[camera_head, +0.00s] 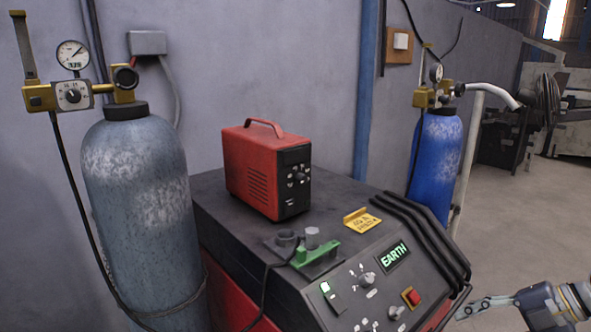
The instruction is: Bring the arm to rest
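My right gripper (464,311) shows at the lower right edge of the head view. Its arm comes in from the right and its fingers point left, near the front right corner of a dark machine cabinet (225,202). I see the fingers from the side, so I cannot tell whether they are open or shut. Nothing is clearly seen in them. My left gripper is not in view. No galvanized brackets show.
A red box unit (262,170) stands on the cabinet. A grey gas cylinder (140,215) stands left, a blue one (435,165) behind right. Floor (520,220) at right is clear.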

